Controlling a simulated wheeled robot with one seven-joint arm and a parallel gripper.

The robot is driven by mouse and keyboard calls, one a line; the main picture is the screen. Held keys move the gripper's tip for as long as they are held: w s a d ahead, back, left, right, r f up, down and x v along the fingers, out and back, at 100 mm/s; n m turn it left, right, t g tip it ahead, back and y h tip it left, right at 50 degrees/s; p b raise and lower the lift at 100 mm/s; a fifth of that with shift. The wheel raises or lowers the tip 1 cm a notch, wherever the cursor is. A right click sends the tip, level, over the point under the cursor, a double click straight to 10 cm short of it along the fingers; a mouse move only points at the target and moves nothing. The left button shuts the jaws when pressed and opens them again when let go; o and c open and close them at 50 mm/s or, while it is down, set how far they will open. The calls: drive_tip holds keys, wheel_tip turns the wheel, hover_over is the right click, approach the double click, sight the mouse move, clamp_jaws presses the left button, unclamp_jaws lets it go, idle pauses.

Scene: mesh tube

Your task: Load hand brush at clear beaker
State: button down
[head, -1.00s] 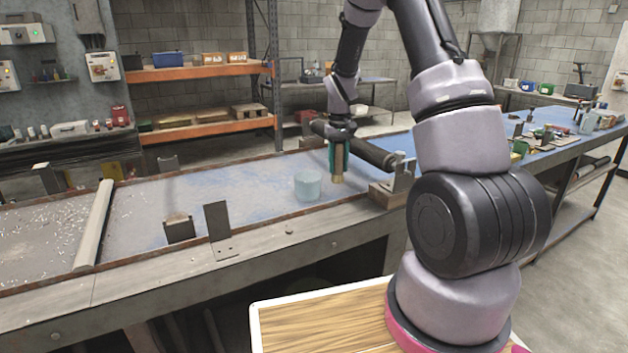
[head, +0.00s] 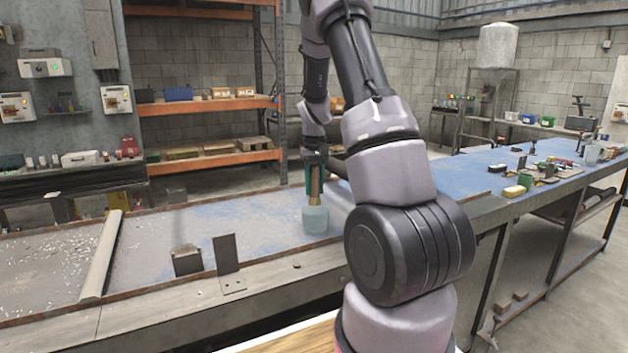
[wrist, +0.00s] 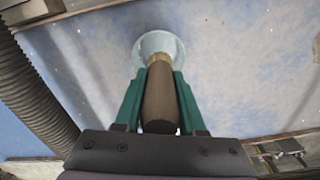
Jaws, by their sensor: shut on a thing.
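My gripper (head: 315,178) points down with green fingers shut on the hand brush (head: 315,190), which has a brown body and a tan lower end. The clear beaker (head: 315,219) stands upright on the blue worktop, directly below the brush in the head view. In the wrist view the brush (wrist: 160,98) lies between the green fingers (wrist: 158,85). Its tan end overlaps the pale round beaker (wrist: 152,45). I cannot tell whether the brush's lower end is inside the beaker or just above its rim.
The blue worktop (head: 180,228) has a raised rim. Metal brackets (head: 228,262) stand at its front edge, left of the beaker. A dark roller (head: 338,166) lies behind my arm; a ribbed cylinder (wrist: 35,95) shows in the wrist view. Small items crowd the far right.

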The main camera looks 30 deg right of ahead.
sight(315, 166)
drive_tip(key=shift+d+f, duration=0.1)
drive_tip(key=shift+f, duration=3.4)
drive_tip(key=shift+r, duration=0.1)
drive_tip(key=shift+r, duration=4.3)
drive_tip(key=shift+r, duration=2)
